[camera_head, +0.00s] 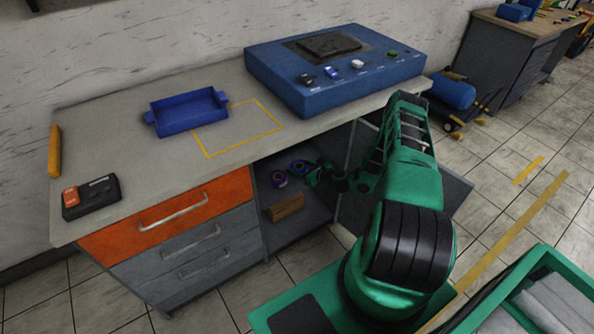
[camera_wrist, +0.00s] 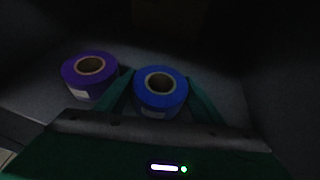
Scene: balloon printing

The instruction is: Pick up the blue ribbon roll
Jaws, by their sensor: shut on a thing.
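The blue ribbon roll (camera_wrist: 173,103) is a flat roll with a brown core, seen from above in the wrist view. My gripper (camera_wrist: 162,95) has a green finger on each side of it and is shut on it. In the head view the blue roll (camera_head: 296,165) shows small inside the open cabinet, at the end of my green arm, partly hidden by the gripper. I cannot tell whether the roll touches the cabinet floor.
A purple ribbon roll (camera_wrist: 75,76) stands close to the left of my gripper. A brown box (camera_head: 286,207) lies nearer the cabinet opening. The open cabinet door (camera_head: 452,190) is right of my arm. The tabletop (camera_head: 130,165) holds a blue tray (camera_head: 188,124) and a blue machine (camera_head: 345,92).

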